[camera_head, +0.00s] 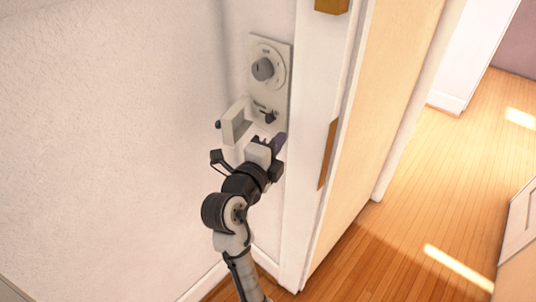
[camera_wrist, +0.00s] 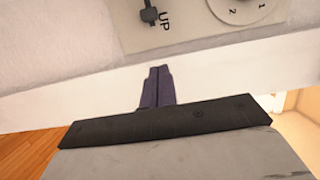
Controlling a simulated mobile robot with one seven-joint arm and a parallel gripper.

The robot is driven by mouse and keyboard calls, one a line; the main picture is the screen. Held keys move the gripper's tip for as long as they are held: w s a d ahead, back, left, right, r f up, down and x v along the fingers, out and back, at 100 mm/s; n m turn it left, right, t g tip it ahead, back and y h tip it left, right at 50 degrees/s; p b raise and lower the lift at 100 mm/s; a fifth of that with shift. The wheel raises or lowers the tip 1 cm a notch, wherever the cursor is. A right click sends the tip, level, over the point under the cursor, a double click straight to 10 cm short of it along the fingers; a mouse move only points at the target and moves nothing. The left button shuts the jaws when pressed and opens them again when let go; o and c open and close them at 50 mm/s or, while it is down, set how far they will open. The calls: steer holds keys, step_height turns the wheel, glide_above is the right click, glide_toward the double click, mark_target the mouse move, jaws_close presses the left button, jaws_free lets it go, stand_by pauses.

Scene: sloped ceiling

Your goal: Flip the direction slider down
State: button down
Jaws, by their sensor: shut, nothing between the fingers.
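The direction slider (camera_head: 268,115) is a small dark lever low on a pale wall panel (camera_head: 283,92), under a round grey dial (camera_head: 263,69). In the wrist view the slider (camera_wrist: 149,15) is at the top edge, beside the printed word "UP", with part of the dial (camera_wrist: 245,9) to its right. I cannot tell the slider's exact setting. My gripper (camera_head: 281,139) is shut and empty, a little below the slider in the head view. In the wrist view its dark purple fingers (camera_wrist: 160,71) are together, apart from the slider and pointing towards the panel's edge.
A white door frame (camera_head: 307,120) stands just right of the panel, with a brown plate (camera_head: 327,154) on it. The plain wall (camera_head: 110,120) fills the left. A wooden floor (camera_head: 440,190) lies open to the right beyond the doorway.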

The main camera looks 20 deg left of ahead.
mark_target(277, 119)
steer(key=w+p, duration=0.1)
steer(key=w, duration=0.2)
steer(key=shift+w+r, duration=0.2)
steer(key=shift+w+a+p, duration=0.15)
steer(key=shift+a+p, duration=0.15)
steer(key=shift+a, duration=0.3)
steer(key=shift+w+a+p, duration=0.15)
steer(key=shift+a+p, duration=0.1)
steer(key=shift+a, duration=0.35)
steer(key=shift+w+a+f, duration=0.2)
steer(key=shift+a, duration=0.3)
steer(key=shift+a, duration=0.15)
steer(key=a+b, duration=0.1)
steer(key=w+a+b, duration=0.1)
steer(key=a, duration=0.1)
steer(key=shift+w, duration=0.1)
